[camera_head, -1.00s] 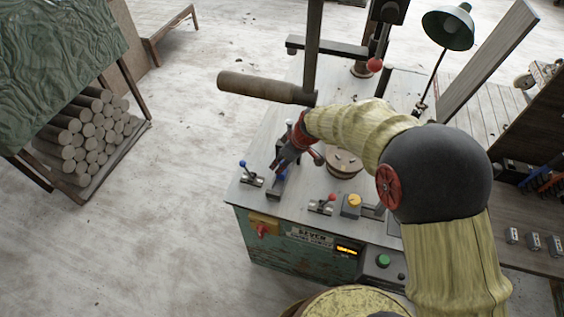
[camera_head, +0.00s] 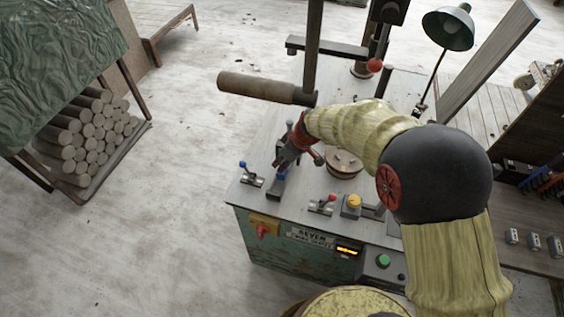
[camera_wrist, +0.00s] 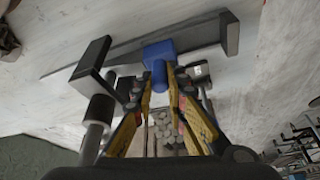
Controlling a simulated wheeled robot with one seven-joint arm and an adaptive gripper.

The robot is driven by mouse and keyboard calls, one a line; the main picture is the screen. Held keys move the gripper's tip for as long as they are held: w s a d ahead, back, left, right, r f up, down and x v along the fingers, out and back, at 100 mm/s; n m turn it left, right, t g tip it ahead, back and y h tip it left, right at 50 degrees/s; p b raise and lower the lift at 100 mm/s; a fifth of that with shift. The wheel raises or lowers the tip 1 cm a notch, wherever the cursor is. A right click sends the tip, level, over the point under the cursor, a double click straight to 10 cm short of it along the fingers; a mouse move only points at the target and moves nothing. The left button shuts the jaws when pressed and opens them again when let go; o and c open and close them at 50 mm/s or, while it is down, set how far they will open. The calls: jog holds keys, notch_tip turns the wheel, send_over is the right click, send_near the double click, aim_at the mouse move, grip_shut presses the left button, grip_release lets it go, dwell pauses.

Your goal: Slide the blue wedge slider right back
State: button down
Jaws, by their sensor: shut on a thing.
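The blue wedge slider (camera_wrist: 158,51) shows in the wrist view as a blue block above a dark grey rail. In the head view only a small blue part of it (camera_head: 282,170) shows, just below my fingertips on the machine's top. My gripper (camera_head: 280,162) points down and left onto it. In the wrist view my fingers (camera_wrist: 165,76) are close together at the near face of the slider, shut on it. The fingers hide part of the slider's lower side.
A blue-knobbed lever (camera_head: 244,168) stands left of my gripper and a red-knobbed lever (camera_head: 331,198) to its right. A round wooden disc (camera_head: 343,163) lies close behind. A thick wooden roller (camera_head: 262,88) juts out over the machine's far left side.

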jog(key=shift+w+d+f+b, duration=0.1)
jog(key=shift+w+d+b, duration=0.25)
jog(key=shift+w, duration=0.4)
jog(key=shift+w+d+b, duration=0.2)
jog(key=shift+w+b, duration=0.1)
jog(key=shift+w, duration=0.45)
jog(key=c, duration=1.8)
grip_release()
jog(key=shift+o, duration=0.2)
jog(key=shift+r, duration=0.2)
jog(key=v, duration=0.7)
jog(key=shift+s+r, duration=0.15)
jog(key=shift+r, duration=0.15)
jog(key=shift+d, duration=0.15)
